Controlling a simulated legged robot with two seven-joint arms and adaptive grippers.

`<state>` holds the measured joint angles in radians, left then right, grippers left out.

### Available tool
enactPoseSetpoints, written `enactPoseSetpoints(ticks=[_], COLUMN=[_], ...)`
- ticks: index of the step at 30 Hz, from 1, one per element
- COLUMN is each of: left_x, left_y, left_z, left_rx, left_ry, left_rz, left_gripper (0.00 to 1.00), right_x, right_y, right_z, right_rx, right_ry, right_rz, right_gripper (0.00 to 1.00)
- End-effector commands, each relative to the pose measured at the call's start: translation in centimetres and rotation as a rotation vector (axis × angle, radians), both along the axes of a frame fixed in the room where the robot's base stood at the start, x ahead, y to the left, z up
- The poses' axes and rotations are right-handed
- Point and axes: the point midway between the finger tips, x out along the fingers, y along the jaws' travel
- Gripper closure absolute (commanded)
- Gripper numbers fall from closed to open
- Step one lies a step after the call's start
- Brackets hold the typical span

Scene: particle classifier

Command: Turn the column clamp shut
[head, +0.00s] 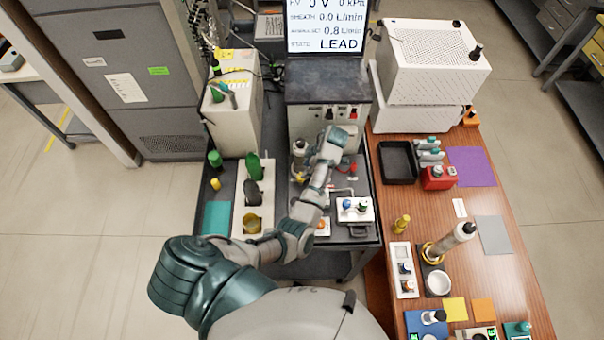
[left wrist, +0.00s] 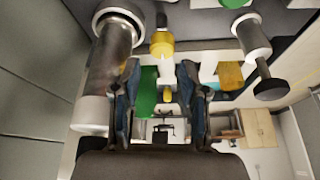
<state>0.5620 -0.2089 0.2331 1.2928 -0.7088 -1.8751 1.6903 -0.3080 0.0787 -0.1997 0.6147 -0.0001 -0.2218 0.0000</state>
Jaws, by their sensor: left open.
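My left gripper (head: 335,142) reaches over the dark bench to the front of the grey instrument. Its fingers do not show clearly in the head view. In the left wrist view the two dark blue fingers of the left gripper (left wrist: 160,80) stand apart with nothing held between them. A silver cylinder (left wrist: 112,55) stands left of the fingers there, and a yellow-ended fitting (left wrist: 162,43) lies beyond their tips. A silver stem with a black knob (left wrist: 271,86) is on the right. I cannot tell for sure which part is the column clamp. My right gripper is not in view.
The instrument's screen (head: 325,25) reads LEAD. A small metal-capped cylinder (head: 300,148) stands just left of the gripper. A white block with valves (head: 354,208) is in front of it. A white stand with green and yellow parts (head: 252,195) is to the left. A wooden table (head: 505,235) is at right.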

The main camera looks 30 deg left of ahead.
Motion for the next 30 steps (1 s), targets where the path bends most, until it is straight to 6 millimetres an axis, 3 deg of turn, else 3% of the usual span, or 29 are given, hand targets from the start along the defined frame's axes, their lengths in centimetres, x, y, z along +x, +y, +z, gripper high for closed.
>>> enactPoseSetpoints(ticks=[3,6,12,20,25,30], left_x=[-0.5,-0.8,-0.9,-0.9,-0.9,-0.8], left_y=[0.9,1.4,1.9,1.9,1.9,1.9], left_z=[-2.1,-3.5,-4.9,-5.0,-5.0,-5.0], left_rx=[0.001,0.0,0.0,0.0,0.0,0.0], left_ry=[0.002,0.002,-0.002,-0.002,-0.002,-0.002], left_rz=[0.001,0.0,0.001,0.001,0.0,-0.003], left_gripper=[0.57,0.57,0.57,0.57,0.97,1.0], right_x=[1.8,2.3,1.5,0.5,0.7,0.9], right_y=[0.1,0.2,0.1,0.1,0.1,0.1], right_z=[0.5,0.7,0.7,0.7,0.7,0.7], right_rx=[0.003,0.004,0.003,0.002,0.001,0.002], right_ry=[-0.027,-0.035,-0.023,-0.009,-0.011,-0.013], right_rz=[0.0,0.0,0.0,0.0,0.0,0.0], right_gripper=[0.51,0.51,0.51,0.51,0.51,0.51])
